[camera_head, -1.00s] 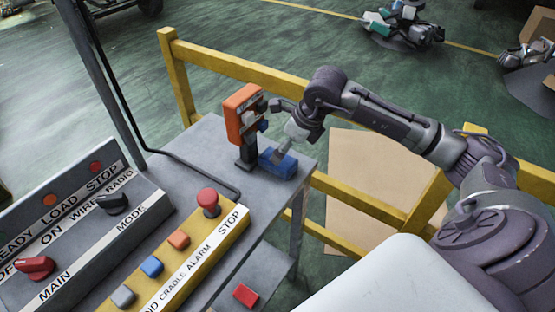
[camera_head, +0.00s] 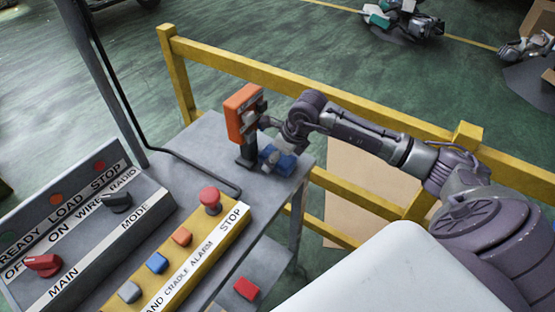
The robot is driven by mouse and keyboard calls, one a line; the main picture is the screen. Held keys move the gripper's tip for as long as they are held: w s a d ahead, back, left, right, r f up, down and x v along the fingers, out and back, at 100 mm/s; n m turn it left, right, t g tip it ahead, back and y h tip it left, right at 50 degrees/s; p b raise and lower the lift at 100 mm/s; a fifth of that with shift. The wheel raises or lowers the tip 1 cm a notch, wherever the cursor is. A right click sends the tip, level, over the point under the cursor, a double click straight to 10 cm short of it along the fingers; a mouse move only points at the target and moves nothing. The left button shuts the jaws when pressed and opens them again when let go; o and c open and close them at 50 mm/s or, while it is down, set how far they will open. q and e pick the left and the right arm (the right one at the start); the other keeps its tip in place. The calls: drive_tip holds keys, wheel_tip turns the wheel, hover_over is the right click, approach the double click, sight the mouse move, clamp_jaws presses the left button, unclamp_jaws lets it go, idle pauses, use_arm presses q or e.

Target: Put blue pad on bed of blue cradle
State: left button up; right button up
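A blue block-shaped thing (camera_head: 285,163) sits on the grey table's far right corner, beside the black foot of an orange device. I take it to be the blue cradle. My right gripper (camera_head: 267,143) is low over its left side, close to the orange device. Its fingers are small and overlap the blue, so I cannot tell whether they touch it or hold anything. A separate blue pad is not clearly distinguishable; it may be hidden at the fingers. My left gripper is not in view.
The orange device (camera_head: 241,112) stands upright just left of my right gripper. A yellow button box (camera_head: 196,250) and a grey switch panel (camera_head: 125,215) fill the table's near left. A yellow railing (camera_head: 250,73) runs behind. A red block (camera_head: 246,287) lies on a lower shelf.

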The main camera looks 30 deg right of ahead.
drive_tip(key=shift+f+b, duration=0.2)
drive_tip(key=shift+b, duration=0.2)
drive_tip(key=shift+c, duration=0.2)
drive_tip(key=c, duration=1.3)
